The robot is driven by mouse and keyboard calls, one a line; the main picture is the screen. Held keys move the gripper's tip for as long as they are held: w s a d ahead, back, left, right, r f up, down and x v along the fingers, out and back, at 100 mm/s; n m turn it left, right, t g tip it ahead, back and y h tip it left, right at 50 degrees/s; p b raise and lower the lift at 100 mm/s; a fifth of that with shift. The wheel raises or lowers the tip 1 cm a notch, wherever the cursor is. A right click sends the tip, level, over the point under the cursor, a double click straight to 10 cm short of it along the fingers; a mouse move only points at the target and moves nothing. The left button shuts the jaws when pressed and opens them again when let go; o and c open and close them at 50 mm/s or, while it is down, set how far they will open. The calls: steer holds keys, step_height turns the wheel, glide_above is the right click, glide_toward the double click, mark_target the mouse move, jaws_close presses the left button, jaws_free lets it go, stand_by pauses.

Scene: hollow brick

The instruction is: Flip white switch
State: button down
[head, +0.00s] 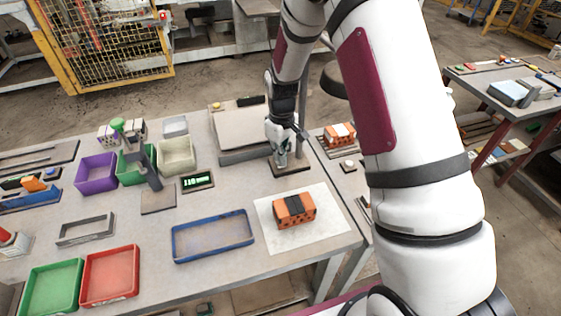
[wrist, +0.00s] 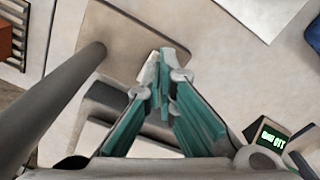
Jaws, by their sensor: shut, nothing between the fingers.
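My gripper (head: 281,162) is shut and empty, pointing down at the back right of the workbench, just over the dark base plate (head: 291,170) of an upright post. In the wrist view its teal fingers (wrist: 163,72) meet at the tips above the brown base plate (wrist: 118,38), with the grey post (wrist: 50,110) to the left. I cannot pick out a switch for certain. A small white knob (head: 348,162) on a dark mount sits to the right of my gripper, apart from it. The fingers may hide something below them.
An orange hollow brick (head: 295,210) with a dark band lies on a white sheet (head: 327,219). A green-lit display (head: 198,181), a blue tray (head: 211,237) and coloured bins stand to the left.

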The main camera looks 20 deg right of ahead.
steer(key=shift+f, duration=0.75)
stand_by(0.3)
steer(key=shift+r, duration=0.1)
steer(key=shift+r+p, duration=0.65)
steer(key=shift+r, duration=2.75)
